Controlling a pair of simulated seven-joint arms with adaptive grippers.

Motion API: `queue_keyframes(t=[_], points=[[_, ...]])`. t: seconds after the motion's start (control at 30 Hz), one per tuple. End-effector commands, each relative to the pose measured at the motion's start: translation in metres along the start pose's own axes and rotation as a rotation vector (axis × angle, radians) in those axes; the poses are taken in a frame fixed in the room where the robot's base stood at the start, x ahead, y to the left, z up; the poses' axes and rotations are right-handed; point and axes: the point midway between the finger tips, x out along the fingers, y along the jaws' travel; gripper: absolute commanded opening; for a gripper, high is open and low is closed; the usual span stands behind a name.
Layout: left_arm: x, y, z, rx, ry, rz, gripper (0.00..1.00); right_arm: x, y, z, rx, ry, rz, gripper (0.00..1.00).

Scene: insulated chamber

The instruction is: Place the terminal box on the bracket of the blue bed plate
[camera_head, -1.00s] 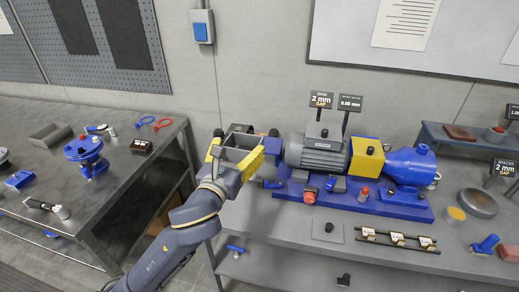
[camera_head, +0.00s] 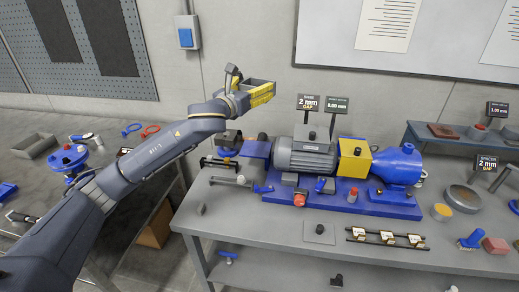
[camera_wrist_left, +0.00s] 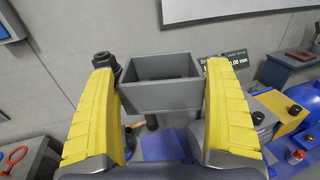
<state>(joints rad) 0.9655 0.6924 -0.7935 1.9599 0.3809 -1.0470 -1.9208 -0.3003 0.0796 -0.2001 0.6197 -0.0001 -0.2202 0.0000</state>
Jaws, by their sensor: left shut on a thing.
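The terminal box (camera_wrist_left: 160,95) is a grey, open-topped box held between the two yellow fingers of my left gripper (camera_wrist_left: 163,105). In the head view the left gripper (camera_head: 250,92) is raised above and behind the left end of the bench, and its fingers cover much of the box. The blue bed plate (camera_head: 340,203) carries a grey motor (camera_head: 305,157) and a blue pump (camera_head: 397,165). Its flat blue bracket (camera_head: 257,149) stands left of the motor. In the wrist view the bracket (camera_wrist_left: 160,146) shows below the box, apart from it. My right gripper is out of view.
A yellow guard (camera_head: 354,162) stands between motor and pump. Two gap signs (camera_head: 308,103) rise behind the motor. A strip of tagged spacers (camera_head: 387,239) lies at the bench front. Small dark fittings (camera_head: 222,165) are left of the bracket. The grey wall is close behind.

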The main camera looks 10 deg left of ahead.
Motion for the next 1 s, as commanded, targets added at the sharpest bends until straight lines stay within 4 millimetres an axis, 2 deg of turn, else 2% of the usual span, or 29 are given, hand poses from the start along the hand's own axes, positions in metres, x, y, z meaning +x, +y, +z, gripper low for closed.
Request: queue_keyframes(t=[0.03,0.1,0.23,0.33,0.57,0.67,1.0], points=[[0.009,0.011,-0.003,0.003,0.001,-0.002,0.44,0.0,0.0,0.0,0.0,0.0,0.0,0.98],[0.018,0.019,-0.012,0.002,0.002,-0.014,0.44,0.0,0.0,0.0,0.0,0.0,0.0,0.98],[0.028,0.028,-0.033,0.0,0.003,-0.037,0.44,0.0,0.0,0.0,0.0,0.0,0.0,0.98],[0.033,0.029,-0.043,-0.001,0.0,-0.056,0.44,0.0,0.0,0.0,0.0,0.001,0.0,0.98],[0.036,0.022,-0.051,0.0,-0.001,-0.102,0.44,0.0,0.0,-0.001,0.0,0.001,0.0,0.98],[0.035,0.021,-0.066,-0.002,0.003,-0.107,0.44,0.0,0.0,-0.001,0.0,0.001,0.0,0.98],[0.035,0.02,-0.14,-0.005,0.003,-0.107,0.44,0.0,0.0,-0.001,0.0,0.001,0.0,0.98]])
